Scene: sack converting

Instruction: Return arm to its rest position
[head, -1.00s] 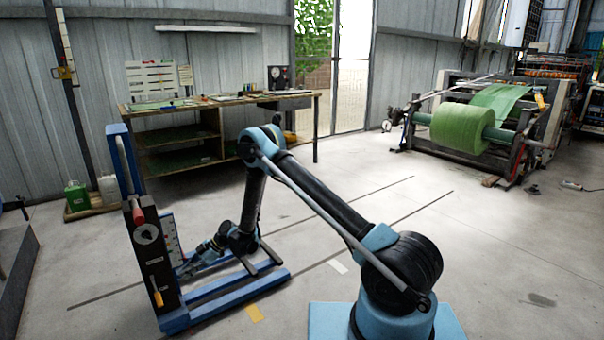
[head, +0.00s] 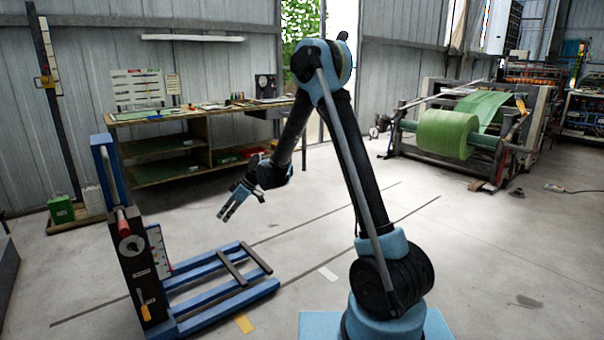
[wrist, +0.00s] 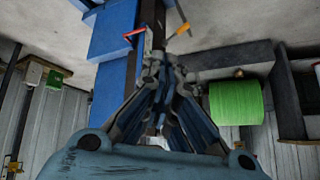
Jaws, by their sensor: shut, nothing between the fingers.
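My arm rises from its blue base in the head view and bends down to the left. My gripper (head: 226,212) hangs in the air at its end, above the floor and the blue forks of the lift stand. It is shut and empty, pointing down and left. In the wrist view my gripper (wrist: 165,65) has its fingers together, with nothing held. It is apart from everything around it.
A blue lift stand (head: 107,175) with a dark control box (head: 133,265) stands at left. Behind are a wooden workbench (head: 190,118) and a machine with a green roll (head: 448,135). Floor (head: 480,255) at right is largely clear.

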